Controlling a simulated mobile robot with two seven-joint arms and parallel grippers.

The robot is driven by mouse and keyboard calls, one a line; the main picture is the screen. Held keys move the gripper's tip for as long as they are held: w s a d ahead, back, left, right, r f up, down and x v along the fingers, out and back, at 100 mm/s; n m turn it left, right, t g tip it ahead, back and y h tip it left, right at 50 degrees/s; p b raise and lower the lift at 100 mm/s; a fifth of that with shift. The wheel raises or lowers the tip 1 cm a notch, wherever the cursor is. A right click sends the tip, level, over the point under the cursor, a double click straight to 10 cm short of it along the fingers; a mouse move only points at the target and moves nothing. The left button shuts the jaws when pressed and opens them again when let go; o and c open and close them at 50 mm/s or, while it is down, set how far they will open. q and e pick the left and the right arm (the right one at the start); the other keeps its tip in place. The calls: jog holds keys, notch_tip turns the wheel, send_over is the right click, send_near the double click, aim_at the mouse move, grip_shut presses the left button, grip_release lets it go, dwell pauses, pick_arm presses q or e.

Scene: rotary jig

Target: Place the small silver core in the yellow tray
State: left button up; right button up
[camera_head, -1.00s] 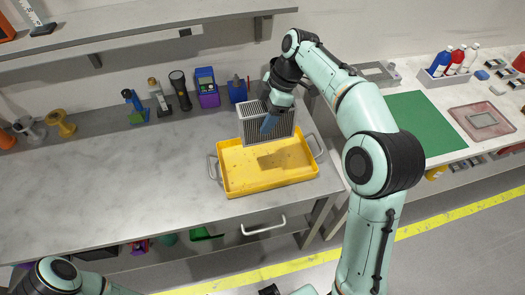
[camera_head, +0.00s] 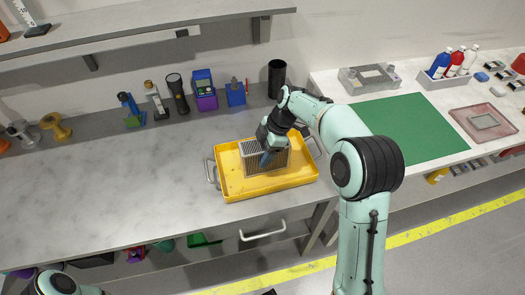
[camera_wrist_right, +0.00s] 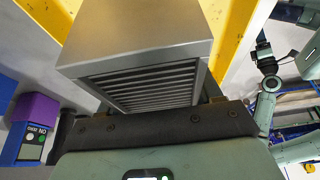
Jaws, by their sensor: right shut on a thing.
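The small silver core (camera_head: 252,160) is a boxy metal block with a finned face. It is inside the outline of the yellow tray (camera_head: 235,192), seemingly at or just above its floor; exact contact cannot be told. My right gripper (camera_head: 268,157) is shut on the core from above, and its arm hides part of the tray's back right. In the right wrist view the core (camera_wrist_right: 140,45) fills the space in front of the jaws, with the tray's yellow rim (camera_wrist_right: 238,30) behind. My left gripper is not in view; only a bit of my left arm shows at the bottom left.
Behind the tray stand a purple and blue device (camera_head: 204,90), a blue box (camera_head: 235,93), a flashlight (camera_head: 177,93) and a black cylinder (camera_head: 277,78). A shelf (camera_head: 140,32) runs above the bench. The bench (camera_head: 110,190) left of the tray is clear. A green mat (camera_head: 415,128) lies on the right table.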

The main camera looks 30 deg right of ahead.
jog(key=shift+f, duration=0.1)
jog(key=o, duration=1.3)
jog(key=shift+d+r, duration=0.1)
jog(key=shift+r, duration=0.4)
jog(key=p+v, duration=0.1)
jog(key=v, duration=1)
jog(key=shift+d+r, duration=0.1)
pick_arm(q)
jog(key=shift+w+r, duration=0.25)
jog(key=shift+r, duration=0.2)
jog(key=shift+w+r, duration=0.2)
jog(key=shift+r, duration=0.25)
